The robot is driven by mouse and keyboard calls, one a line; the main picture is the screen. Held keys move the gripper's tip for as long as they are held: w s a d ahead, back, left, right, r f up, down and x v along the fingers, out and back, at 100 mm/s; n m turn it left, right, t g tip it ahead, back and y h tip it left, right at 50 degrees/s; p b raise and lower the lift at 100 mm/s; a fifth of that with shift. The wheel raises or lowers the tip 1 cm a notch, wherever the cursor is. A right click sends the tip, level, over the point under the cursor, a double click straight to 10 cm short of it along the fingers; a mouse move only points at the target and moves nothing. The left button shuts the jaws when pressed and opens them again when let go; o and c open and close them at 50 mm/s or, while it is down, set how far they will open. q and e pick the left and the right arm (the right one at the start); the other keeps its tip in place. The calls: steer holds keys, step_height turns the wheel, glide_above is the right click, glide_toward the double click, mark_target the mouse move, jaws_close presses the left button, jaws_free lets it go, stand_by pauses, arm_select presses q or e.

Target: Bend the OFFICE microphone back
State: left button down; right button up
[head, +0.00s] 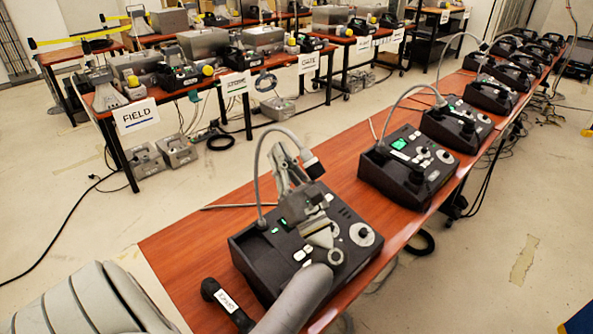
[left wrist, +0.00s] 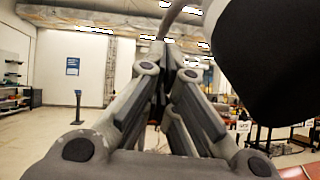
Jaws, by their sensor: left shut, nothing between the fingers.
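The nearest paging phone (head: 308,245) is a black desk unit with a grey gooseneck microphone. Its neck (head: 258,165) rises from the back left corner and arches over to the right, ending in a dark microphone head (head: 314,165). A handset (head: 226,305) with a white label, too small to read surely, lies at its left. My left gripper (head: 279,152) is above the unit, fingers pointing up under the arch. In the left wrist view, the fingers (left wrist: 166,48) are shut and empty. The neck (left wrist: 172,17) passes beyond their tips; whether they touch is unclear. The dark head (left wrist: 275,60) looms close at right.
More paging phones with goosenecks, such as the second one (head: 408,165), stand farther along the same brown table (head: 180,238). Another row of tables with a FIELD sign (head: 136,115) stands behind. The floor between the rows has loose cables. Open air lies left of the arch.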

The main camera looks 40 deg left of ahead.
mark_target(267, 142)
arm_select(q)
steer(key=shift+w+a+r+g+h+p, duration=0.15)
steer(key=shift+a+r+h+p, duration=0.15)
steer(key=shift+a, duration=0.5)
steer(key=shift+a+r+g+h+p, duration=0.2)
steer(key=shift+a+h, duration=0.1)
steer(key=shift+a, duration=0.45)
arm_select(e)
steer(key=shift+a+r, duration=0.15)
steer(key=shift+r, duration=0.45)
